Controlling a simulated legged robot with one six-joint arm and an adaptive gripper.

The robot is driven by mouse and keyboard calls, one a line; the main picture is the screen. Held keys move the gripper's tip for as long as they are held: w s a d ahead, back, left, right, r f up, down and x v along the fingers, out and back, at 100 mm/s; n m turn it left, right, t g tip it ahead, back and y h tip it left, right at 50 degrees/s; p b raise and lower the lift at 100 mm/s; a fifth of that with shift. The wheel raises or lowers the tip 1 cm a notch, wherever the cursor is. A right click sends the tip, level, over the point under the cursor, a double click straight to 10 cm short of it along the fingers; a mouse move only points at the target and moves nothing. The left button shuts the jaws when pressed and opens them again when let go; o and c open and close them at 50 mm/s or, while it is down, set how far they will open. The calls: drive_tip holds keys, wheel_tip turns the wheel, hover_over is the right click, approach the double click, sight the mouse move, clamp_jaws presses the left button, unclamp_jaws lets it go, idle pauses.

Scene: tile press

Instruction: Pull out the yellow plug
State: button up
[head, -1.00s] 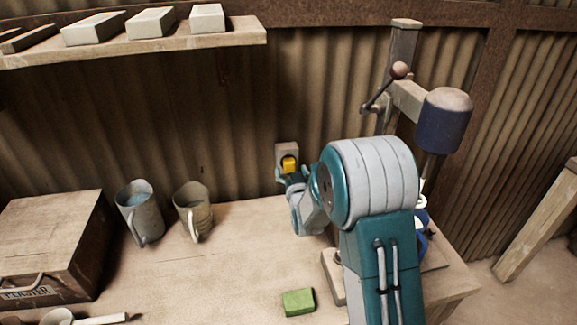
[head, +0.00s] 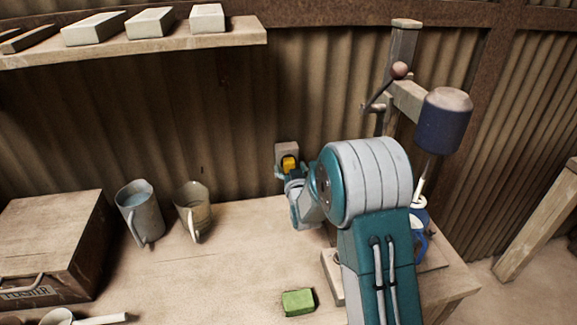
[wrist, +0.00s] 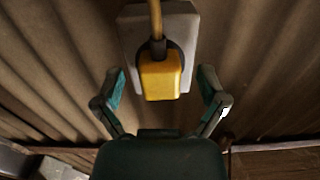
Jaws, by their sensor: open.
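The yellow plug (wrist: 160,78) sits in a pale wall socket (wrist: 130,40), with a yellow cord running up from it in the wrist view. In the head view the plug (head: 289,163) shows small in the socket box (head: 287,149) on the corrugated wall. My gripper (wrist: 161,88) is open, with one teal-padded finger on each side of the plug. Gaps show between the fingers and the plug in the wrist view. In the head view my gripper (head: 290,172) is at the socket, partly hidden by my wrist.
A green block (head: 298,302) lies at the front. A press with a blue head (head: 443,125) stands close on the right. A shelf (head: 150,45) hangs upper left.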

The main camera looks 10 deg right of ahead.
idle(0.3)
clamp_jaws()
drive_tip(key=shift+s, duration=0.2)
drive_tip(key=shift+s, duration=2.85)
drive_tip(key=shift+s, duration=0.1)
